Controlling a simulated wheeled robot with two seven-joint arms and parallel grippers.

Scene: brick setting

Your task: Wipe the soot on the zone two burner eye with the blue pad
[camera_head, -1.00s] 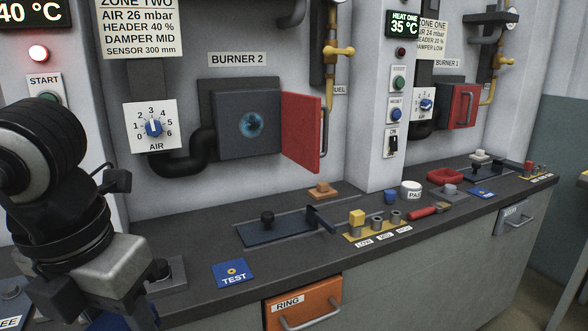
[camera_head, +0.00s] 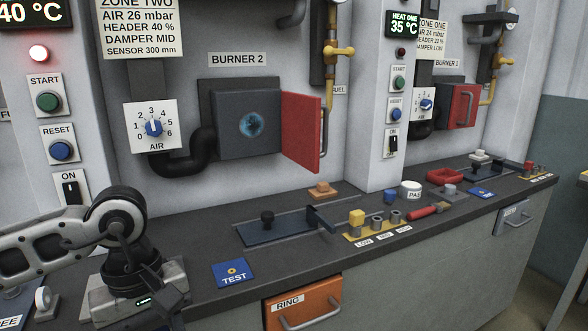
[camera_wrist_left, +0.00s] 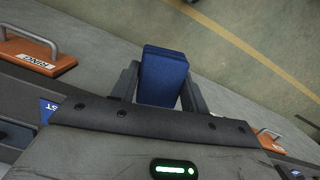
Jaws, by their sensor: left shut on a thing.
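The zone two burner eye (camera_head: 251,124) is a round blue glass with a dark smudge on it, on the dark housing under the BURNER 2 label. Its red door (camera_head: 302,131) stands open to the right. My left gripper (camera_wrist_left: 161,88) is shut on the blue pad (camera_wrist_left: 164,72), with one dark finger on either side of it. In the head view my left wrist is low at the left, over the counter's front, well below and left of the eye. The pad is hidden there. My right gripper is not in view.
The dark counter (camera_head: 200,270) carries a blue TEST card (camera_head: 234,273), a black sliding plate (camera_head: 277,228) and a yellow holder (camera_head: 372,230) with small pegs. A black pipe (camera_head: 190,163) and the AIR dial (camera_head: 152,127) are left of the burner.

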